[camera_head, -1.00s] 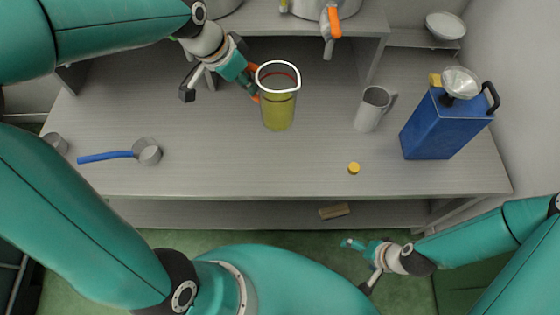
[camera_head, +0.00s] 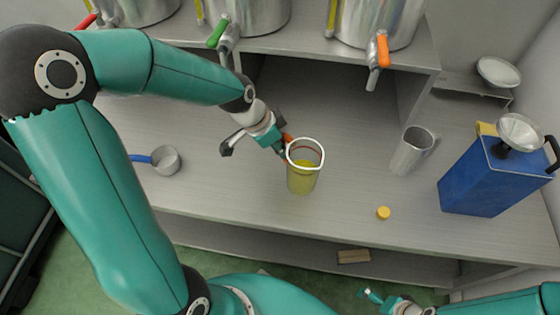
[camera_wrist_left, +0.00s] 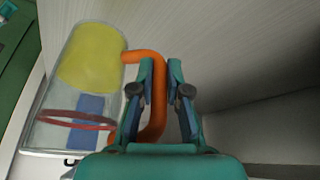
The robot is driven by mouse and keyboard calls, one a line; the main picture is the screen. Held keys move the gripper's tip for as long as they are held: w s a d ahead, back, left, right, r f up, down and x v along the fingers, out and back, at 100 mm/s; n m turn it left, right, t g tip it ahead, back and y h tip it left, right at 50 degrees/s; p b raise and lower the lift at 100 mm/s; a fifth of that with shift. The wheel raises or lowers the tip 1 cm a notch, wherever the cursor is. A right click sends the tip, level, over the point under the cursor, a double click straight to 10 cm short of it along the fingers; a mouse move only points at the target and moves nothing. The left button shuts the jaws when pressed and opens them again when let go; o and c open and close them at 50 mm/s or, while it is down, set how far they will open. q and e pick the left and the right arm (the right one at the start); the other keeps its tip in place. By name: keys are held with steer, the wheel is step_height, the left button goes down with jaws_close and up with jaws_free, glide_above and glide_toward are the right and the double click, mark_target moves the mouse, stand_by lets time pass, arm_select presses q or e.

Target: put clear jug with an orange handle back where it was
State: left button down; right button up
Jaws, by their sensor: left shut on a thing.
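The clear jug (camera_head: 302,178) with yellow-green liquid in its lower part is upright above or on the grey bench, left of the yellow cap. I cannot tell whether its base touches the bench. My left gripper (camera_head: 279,142) is at the jug's left side, shut on its orange handle. In the left wrist view the jug (camera_wrist_left: 85,65) lies left of the gripper (camera_wrist_left: 160,75), and the orange handle (camera_wrist_left: 158,105) passes between the fingers.
A grey measuring cup (camera_head: 412,153), a blue canister (camera_head: 480,180) with a funnel and a yellow cap (camera_head: 383,213) stand right. A blue-handled ladle (camera_head: 165,160) lies left. Metal tanks with taps (camera_head: 378,60) stand on the raised shelf (camera_head: 330,50) behind.

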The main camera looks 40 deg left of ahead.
arm_select(q)
steer(key=shift+f+b, duration=0.45)
steer(key=shift+f, duration=2.4)
steer(key=shift+f, duration=0.15)
steer(key=c, duration=1.2)
jaws_free()
steer(key=shift+o, duration=0.2)
steer(key=shift+r, duration=0.4)
steer(key=p+v, duration=0.1)
steer(key=v, duration=1)
steer(key=shift+s+r+p, duration=0.2)
steer(key=shift+p, duration=0.2)
steer(key=shift+a, duration=0.15)
